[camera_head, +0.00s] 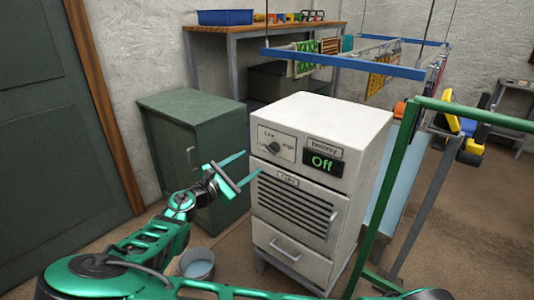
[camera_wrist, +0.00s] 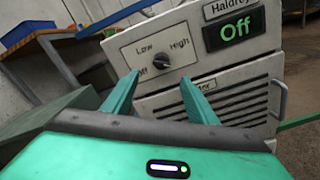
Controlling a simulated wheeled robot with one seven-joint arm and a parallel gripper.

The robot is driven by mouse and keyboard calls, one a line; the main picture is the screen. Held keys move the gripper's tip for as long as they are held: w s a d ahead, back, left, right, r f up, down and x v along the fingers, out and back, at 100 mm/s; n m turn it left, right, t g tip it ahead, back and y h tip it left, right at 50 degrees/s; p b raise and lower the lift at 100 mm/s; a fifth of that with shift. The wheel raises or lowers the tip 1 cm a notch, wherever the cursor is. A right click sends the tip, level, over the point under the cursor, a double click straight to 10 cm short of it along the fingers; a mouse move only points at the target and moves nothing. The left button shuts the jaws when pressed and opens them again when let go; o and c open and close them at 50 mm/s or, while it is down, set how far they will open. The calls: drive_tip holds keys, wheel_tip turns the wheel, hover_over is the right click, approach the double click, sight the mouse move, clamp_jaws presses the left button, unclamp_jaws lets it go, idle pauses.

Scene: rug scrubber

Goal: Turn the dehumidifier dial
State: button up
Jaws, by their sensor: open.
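The dehumidifier (camera_head: 340,120) is a white box with a vented front and a green "Off" display (camera_head: 323,162). Its dark round dial (camera_head: 274,147) sits on a plate at the upper left of the front. In the wrist view the dial (camera_wrist: 160,62) lies among the labels "Low", "High" and one partly readable as "Off". My gripper (camera_head: 247,167) is in front of the dehumidifier's left side, a little below and left of the dial. In the wrist view its two green fingers (camera_wrist: 160,92) are spread, with nothing between them, and the dial is beyond their tips.
A dark green cabinet (camera_head: 180,125) stands to the left, with a bucket (camera_head: 197,265) on the floor before it. A green metal frame (camera_head: 400,190) and a hanging rack with blue bars (camera_head: 345,63) are at the right. A workbench (camera_head: 235,32) with a blue tray (camera_head: 225,17) is behind.

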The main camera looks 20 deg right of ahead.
sight(270, 151)
drive_tip(key=x, duration=1.1)
drive_tip(key=shift+s+d, duration=0.1)
drive_tip(key=shift+s, duration=0.1)
drive_tip(key=shift+c, duration=0.7)
drive_tip(key=c, duration=0.9)
